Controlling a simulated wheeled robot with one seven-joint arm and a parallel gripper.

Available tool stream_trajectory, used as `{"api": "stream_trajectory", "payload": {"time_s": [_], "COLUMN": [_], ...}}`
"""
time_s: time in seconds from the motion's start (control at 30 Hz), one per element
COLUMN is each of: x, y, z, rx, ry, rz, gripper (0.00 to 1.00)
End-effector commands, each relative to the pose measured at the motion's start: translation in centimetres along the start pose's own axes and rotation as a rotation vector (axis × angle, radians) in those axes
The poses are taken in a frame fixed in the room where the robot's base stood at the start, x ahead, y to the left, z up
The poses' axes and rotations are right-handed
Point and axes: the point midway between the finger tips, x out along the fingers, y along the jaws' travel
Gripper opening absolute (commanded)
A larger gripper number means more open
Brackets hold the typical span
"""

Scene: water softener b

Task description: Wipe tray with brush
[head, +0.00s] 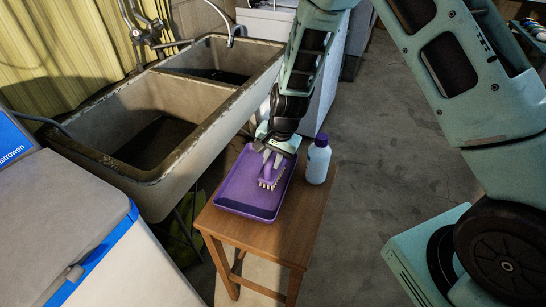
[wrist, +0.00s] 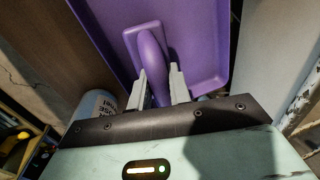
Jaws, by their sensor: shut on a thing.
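A purple tray (head: 240,202) with a raised rim lies on a small wooden stool; it also fills the upper middle of the wrist view (wrist: 197,30). A purple brush (head: 267,172) with pale bristles is at the tray's right side. My gripper (head: 272,155) is shut on the brush, whose purple handle (wrist: 152,62) shows between the two grey fingers in the wrist view. In the head view the bristles are low over the tray floor; I cannot tell whether they touch it.
A white bottle with a purple cap (head: 317,163) stands just right of the tray on the wooden stool (head: 255,238). A double concrete sink (head: 165,125) is behind left. A white and blue cabinet (head: 70,225) stands at front left. Open concrete floor lies to the right.

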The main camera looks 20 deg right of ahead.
Motion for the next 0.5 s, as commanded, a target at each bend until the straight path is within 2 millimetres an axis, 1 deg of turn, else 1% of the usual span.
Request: {"api": "stream_trajectory", "payload": {"time_s": [0.03,0.17,0.5], "x": [0.0,-1.1,-4.5], "y": [0.2,0.0,-0.8], "z": [0.3,0.2,0.1], "rx": [-0.001,-0.001,0.0], "ry": [-0.007,-0.006,-0.003], "rz": [0.007,0.006,0.003], "gripper": [0.01,0.01,0.01]}}
